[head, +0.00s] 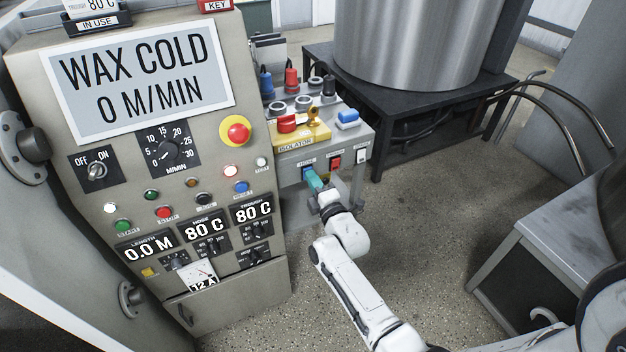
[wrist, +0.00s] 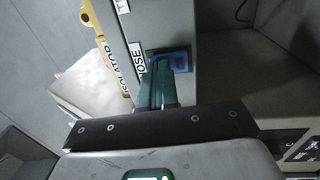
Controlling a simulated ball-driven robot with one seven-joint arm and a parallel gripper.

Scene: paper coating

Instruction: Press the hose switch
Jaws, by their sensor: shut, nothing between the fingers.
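The hose switch (wrist: 181,61) is a blue rocker in a dark frame on the front of a grey box (head: 345,140). Its HOSE label (wrist: 135,49) shows beside it in the wrist view. My gripper (head: 312,178) has teal fingers, shut and empty, pointing at the box front just under the label. In the wrist view my gripper (wrist: 155,82) reaches up to the switch and hides part of it. I cannot tell whether the fingertips touch the switch or whether it is pressed in.
A red switch (head: 335,162) and a white switch (head: 360,156) sit right of the fingers. A yellow isolator plate (head: 312,138) is on the box top. The control panel (head: 130,180), reading WAX COLD, stands close on the left. A steel drum (head: 410,40) is behind.

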